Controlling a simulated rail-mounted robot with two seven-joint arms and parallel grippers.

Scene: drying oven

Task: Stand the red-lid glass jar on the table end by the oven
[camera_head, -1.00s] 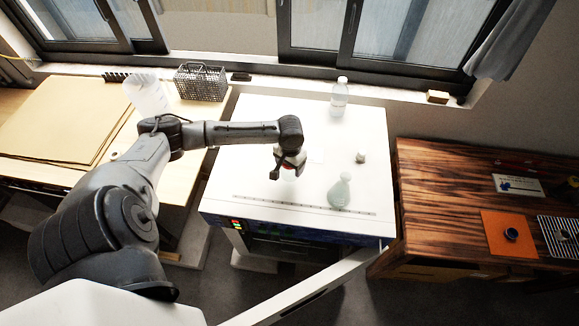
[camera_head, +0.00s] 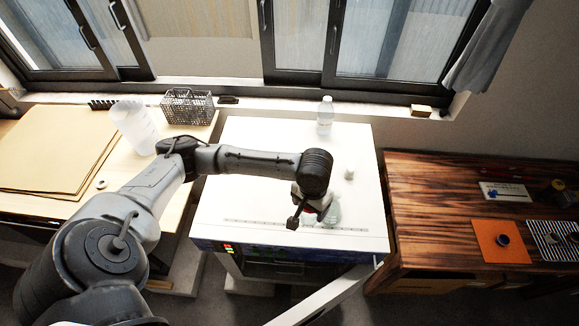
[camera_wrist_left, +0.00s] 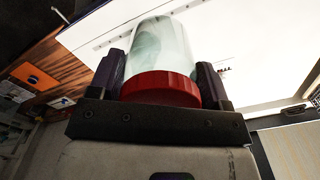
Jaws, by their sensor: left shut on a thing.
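The red-lid glass jar (camera_wrist_left: 160,45) is held in my left gripper (camera_wrist_left: 160,78), one finger on each side just beyond the red lid (camera_wrist_left: 160,88). My right gripper is not in view.
A bottle (camera_head: 325,116) and a small pale object (camera_head: 349,174) are farther back. The oven door (camera_head: 330,297) is swung open. The wooden table's left end is bare.

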